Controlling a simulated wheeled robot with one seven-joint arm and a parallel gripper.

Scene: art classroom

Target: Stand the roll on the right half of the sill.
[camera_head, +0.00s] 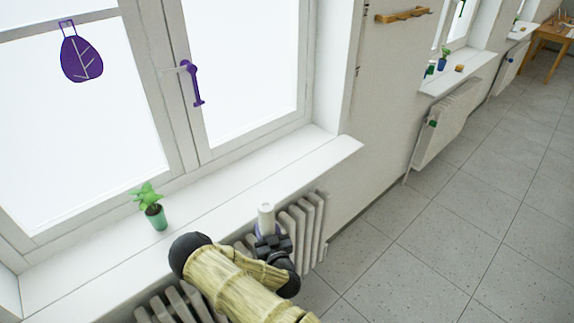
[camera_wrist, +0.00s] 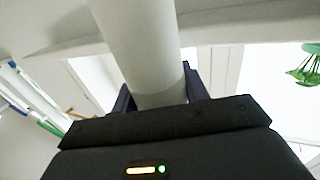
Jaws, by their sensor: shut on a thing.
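The roll (camera_head: 265,217) is a white cylinder, held upright in my gripper (camera_head: 268,238), in front of the sill's front edge and above the radiator. In the wrist view the roll (camera_wrist: 140,50) rises between the two dark fingers of my gripper (camera_wrist: 158,88), which are shut on it. The white window sill (camera_head: 215,205) runs along the window; its right half is bare. A small plant in a green pot (camera_head: 157,217) stands on the sill to the left of the roll. The roll's lower end is hidden behind my gripper.
A white ribbed radiator (camera_head: 310,222) is below the sill. The window's purple handle (camera_head: 192,84) and a purple leaf ornament (camera_head: 81,55) are above. A wooden hook rail (camera_head: 403,15) is on the wall. Open tiled floor (camera_head: 430,240) lies to the right.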

